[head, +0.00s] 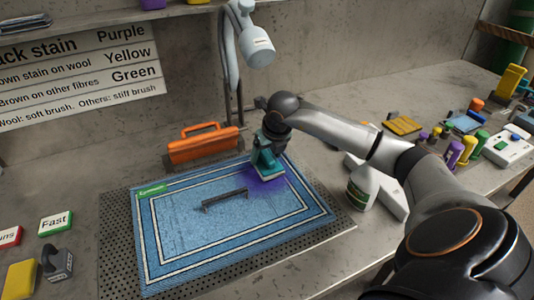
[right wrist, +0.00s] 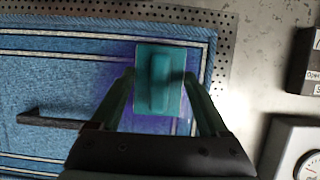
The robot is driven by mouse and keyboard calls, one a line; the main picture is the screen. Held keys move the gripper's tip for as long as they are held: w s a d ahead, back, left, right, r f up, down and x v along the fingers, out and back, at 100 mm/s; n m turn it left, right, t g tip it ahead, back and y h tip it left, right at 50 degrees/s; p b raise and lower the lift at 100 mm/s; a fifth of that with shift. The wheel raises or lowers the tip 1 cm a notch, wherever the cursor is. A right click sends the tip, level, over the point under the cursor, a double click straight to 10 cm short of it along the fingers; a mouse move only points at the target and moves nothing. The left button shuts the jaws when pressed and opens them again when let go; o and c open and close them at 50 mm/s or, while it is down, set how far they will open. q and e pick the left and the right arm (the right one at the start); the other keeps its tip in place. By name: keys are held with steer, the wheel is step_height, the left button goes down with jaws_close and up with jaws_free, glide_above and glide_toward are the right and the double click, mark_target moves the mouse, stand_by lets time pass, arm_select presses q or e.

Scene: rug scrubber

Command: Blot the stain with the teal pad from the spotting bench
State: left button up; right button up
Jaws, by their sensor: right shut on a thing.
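The blue rug (head: 180,220) with white border lines lies flat on a perforated plate. A purple stain (head: 262,192) marks its upper right part; it also shows in the right wrist view (right wrist: 124,78). The teal pad (head: 267,168) is over the stain and hides part of it. My right gripper (head: 266,147) is shut on the teal pad from above; the pad shows between the fingers in the right wrist view (right wrist: 158,82). The pad is at or just above the rug; I cannot tell whether it touches. My left gripper is not in view.
A dark bar handle (head: 225,199) lies on the rug left of the pad. Colored bottles (head: 455,153) crowd the right bench. A grey lamp-like head (head: 256,45) hangs above.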

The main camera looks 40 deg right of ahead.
steer(key=shift+f+b, duration=0.5)
steer(key=shift+f, duration=0.05)
steer(key=shift+s+a+f, duration=0.1)
steer(key=shift+s+f, duration=0.1)
stand_by(2.9)
steer(key=shift+r, duration=0.1)
steer(key=shift+w+r+p, duration=0.2)
steer(key=shift+r+p, duration=2.15)
steer(key=shift+r, duration=1.35)
